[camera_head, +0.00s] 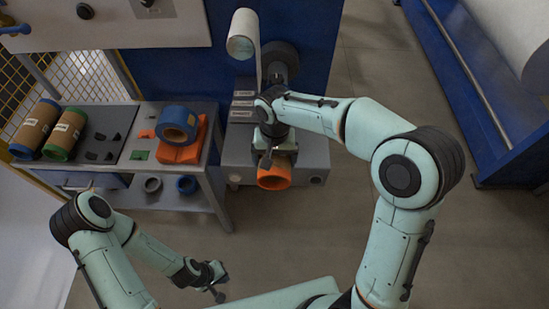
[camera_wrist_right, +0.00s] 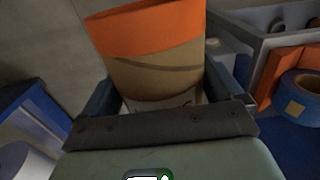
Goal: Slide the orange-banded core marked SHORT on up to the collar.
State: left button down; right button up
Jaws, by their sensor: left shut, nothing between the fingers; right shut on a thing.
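The orange-banded core (camera_head: 274,179) hangs low in front of the grey machine in the head view, its open end facing me. In the right wrist view the same brown core (camera_wrist_right: 155,75) shows its wide orange band at the far end and part of a white label, whose writing I cannot read. My right gripper (camera_head: 275,155) is shut on this core, with one finger on each side. My left gripper (camera_head: 216,279) is shut and empty, low in front of the bench. A dark round part (camera_head: 282,60) shows behind my right forearm; I cannot tell whether it is the collar.
Blue-banded (camera_head: 36,128) and green-banded (camera_head: 66,134) cores lie on the bench at left. A blue roll (camera_head: 177,124) rests on an orange block (camera_head: 184,154).

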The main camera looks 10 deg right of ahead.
jog(key=shift+w+d+p, duration=0.2)
jog(key=shift+w, duration=0.5)
jog(key=shift+w+d+p, duration=0.2)
jog(key=shift+w, duration=0.5)
jog(key=shift+w+d, duration=0.25)
jog(key=shift+w, duration=0.6)
jog(key=shift+w+d, duration=0.2)
jog(key=shift+w, duration=0.6)
jog(key=shift+w+d, duration=0.25)
jog(key=shift+w, duration=0.6)
jog(key=shift+w+d, duration=0.25)
jog(key=shift+w, duration=0.6)
jog(key=shift+w, duration=0.1)
jog(key=shift+w+d, duration=0.25)
jog(key=shift+w, duration=0.55)
jog(key=shift+w+d, duration=0.25)
jog(key=shift+w, duration=0.5)
